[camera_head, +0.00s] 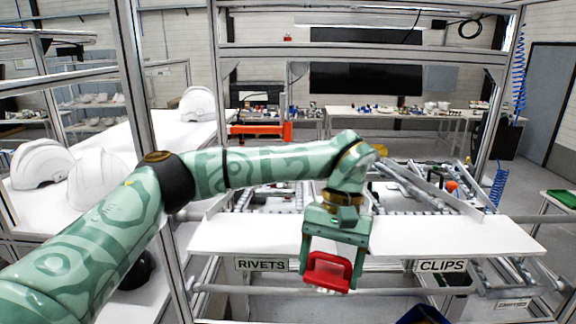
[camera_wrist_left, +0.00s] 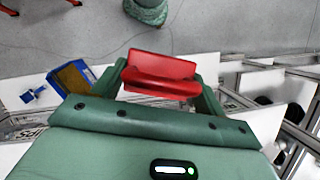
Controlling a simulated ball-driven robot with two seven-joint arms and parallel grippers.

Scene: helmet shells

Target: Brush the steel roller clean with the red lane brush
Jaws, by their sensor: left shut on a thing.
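The red lane brush (camera_head: 328,272) is in the jaws of my left gripper (camera_head: 330,265), in front of the white shelf's front edge. The brush lies across between both fingers in the left wrist view (camera_wrist_left: 160,76). Its bristles are mostly hidden; a small pale strip shows under the red block. Grey steel rollers (camera_head: 402,182) fill the sloping lanes behind the white shelf, and a grey horizontal bar (camera_head: 420,290) runs below it. I cannot tell which one is the steel roller of the task. The brush appears apart from both. My right gripper is out of view.
The white shelf (camera_head: 450,236) carries RIVETS and CLIPS labels below its edge. White helmet shells (camera_head: 97,180) stand on a white table at left. A blue bin (camera_wrist_left: 72,78) lies left of the gripper in the wrist view. Metal uprights (camera_head: 150,150) flank my left arm.

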